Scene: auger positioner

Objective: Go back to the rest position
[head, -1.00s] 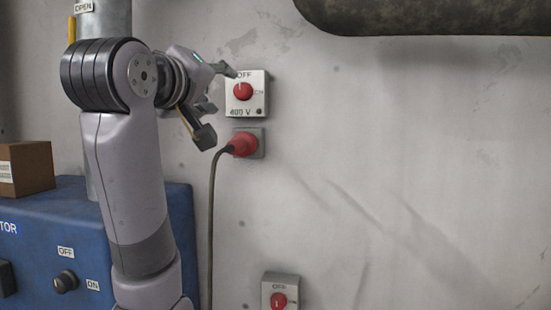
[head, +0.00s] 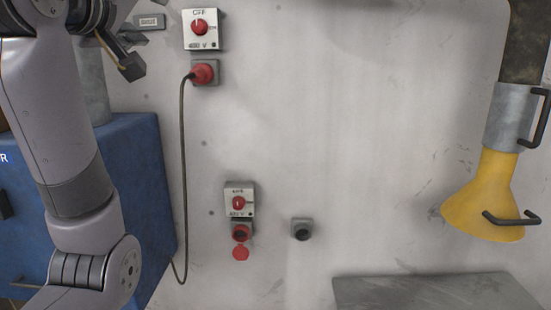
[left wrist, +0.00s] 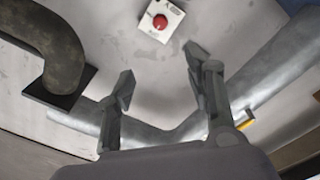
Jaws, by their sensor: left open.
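My left gripper (left wrist: 160,80) is open and empty in the left wrist view, its two fingers spread apart. In the head view my left arm rises along the left side, and part of its gripper (head: 125,58) shows at the top left, left of the upper switch box and apart from it. The upper switch box (head: 212,41) is white with a red knob (head: 200,27), marked OFF and 400 V. A switch with a red knob also shows in the left wrist view (left wrist: 159,22), beyond the fingertips. My right gripper is not in view.
A red plug (head: 204,73) with a hanging cable (head: 183,180) sits below the upper switch. A lower switch (head: 239,200) has an open red socket (head: 241,233). A blue cabinet (head: 145,200) stands left. A yellow nozzle (head: 482,200) hangs right.

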